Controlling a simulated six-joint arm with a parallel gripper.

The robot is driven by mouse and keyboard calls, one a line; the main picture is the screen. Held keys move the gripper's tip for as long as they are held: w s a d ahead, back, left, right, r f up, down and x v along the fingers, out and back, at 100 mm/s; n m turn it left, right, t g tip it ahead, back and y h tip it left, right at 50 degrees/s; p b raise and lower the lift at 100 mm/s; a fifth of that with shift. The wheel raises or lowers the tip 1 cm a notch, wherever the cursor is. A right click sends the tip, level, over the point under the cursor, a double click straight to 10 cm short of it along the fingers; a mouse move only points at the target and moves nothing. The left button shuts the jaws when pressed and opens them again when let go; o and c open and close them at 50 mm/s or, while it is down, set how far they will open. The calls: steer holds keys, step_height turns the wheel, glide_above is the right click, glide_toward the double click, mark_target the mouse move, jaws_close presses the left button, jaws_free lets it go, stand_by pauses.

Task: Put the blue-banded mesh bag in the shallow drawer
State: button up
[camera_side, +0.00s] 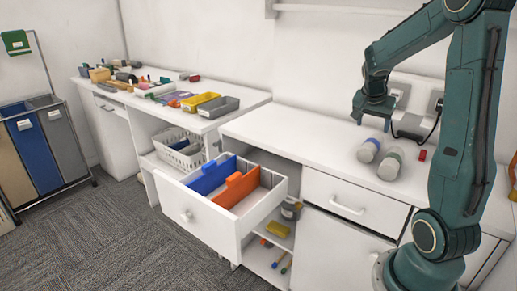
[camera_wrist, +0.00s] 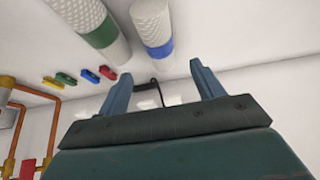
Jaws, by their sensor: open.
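The blue-banded mesh bag (camera_side: 368,150) is a pale roll-shaped bag on the white counter. It also shows at the top of the wrist view (camera_wrist: 152,22), its blue band towards my gripper. A similar bag with a green band (camera_wrist: 90,24) lies beside it; in the side view this bag (camera_side: 390,164) is to the right. My gripper (camera_side: 373,118) is open and empty above the counter, behind the bags; its two fingers (camera_wrist: 160,72) point towards the blue-banded bag without touching it. A white drawer (camera_side: 208,222) stands pulled out at the left, with blue and orange dividers inside.
A closed drawer (camera_side: 346,199) is under the counter. A red block (camera_side: 422,155) lies right of the bags, near wall sockets and a cable. Open shelves (camera_side: 268,262) hold small items. The counter left of the bags is clear. A cluttered bench (camera_side: 190,92) stands at the far left.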

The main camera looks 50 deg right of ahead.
steer(key=a+r+n+t+y, duration=0.2)
steer(key=a+r+n, duration=0.3)
steer(key=a, duration=0.8)
steer(key=a+r+n+t+y, duration=0.25)
steer(key=a+n, duration=0.45)
steer(key=a, duration=0.7)
steer(key=s+a+n+y, duration=0.1)
steer(key=s+a+n, duration=0.4)
steer(key=a, duration=0.3)
steer(key=shift+f+t, duration=0.15)
steer(key=shift+t, duration=0.3)
steer(key=shift+o, duration=0.4)
steer(key=shift+s+a+f+n+y, duration=0.1)
steer(key=shift+s+a+n+y, duration=0.15)
steer(key=shift+s+a+n, duration=0.2)
steer(key=shift+d, duration=0.15)
steer(key=shift+w, duration=0.15)
